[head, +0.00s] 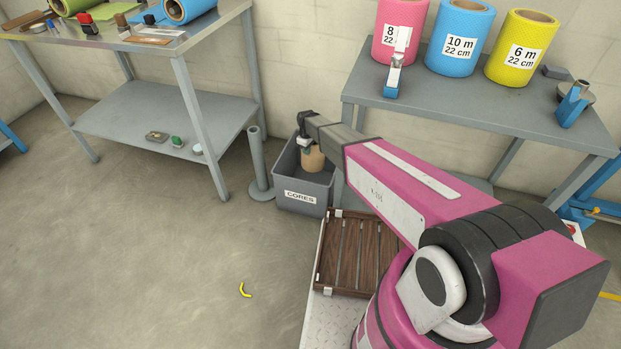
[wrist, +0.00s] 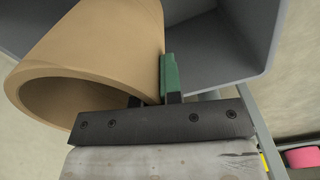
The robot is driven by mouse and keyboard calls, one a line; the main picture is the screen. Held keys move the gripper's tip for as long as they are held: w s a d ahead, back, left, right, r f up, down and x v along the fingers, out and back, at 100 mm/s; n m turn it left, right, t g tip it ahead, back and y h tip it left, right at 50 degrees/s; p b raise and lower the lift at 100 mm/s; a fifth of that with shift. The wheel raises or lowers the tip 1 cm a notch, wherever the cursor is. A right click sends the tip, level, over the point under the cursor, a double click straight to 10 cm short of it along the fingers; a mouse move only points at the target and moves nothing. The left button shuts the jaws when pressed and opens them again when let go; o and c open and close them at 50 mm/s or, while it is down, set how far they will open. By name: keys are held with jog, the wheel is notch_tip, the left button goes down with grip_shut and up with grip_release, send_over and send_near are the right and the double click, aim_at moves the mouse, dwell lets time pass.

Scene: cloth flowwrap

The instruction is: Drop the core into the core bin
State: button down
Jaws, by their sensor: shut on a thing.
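The core is a tan cardboard tube (head: 313,158). The core bin is an open grey box (head: 303,203) labelled CORES, standing on the floor between the two tables. My gripper (head: 307,148) is over the bin and shut on the core, which hangs at the bin's mouth. In the wrist view the core (wrist: 105,45) fills the upper left, its open end toward the lower left. A green finger pad of my gripper (wrist: 168,80) lies against its wall. The grey bin (wrist: 225,55) shows behind it. The other finger is hidden by the core.
A grey post on a round base (head: 257,165) stands just left of the bin. A table (head: 480,110) with pink, blue and yellow rolls is behind my arm. A slatted wooden tray (head: 352,250) lies in front.

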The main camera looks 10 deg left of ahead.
jog(key=c, duration=1.2)
grip_release()
jog(key=shift+r, duration=0.1)
notch_tip(320, 180, up, 11)
jog(key=shift+f, duration=0.2)
jog(key=shift+s, duration=0.1)
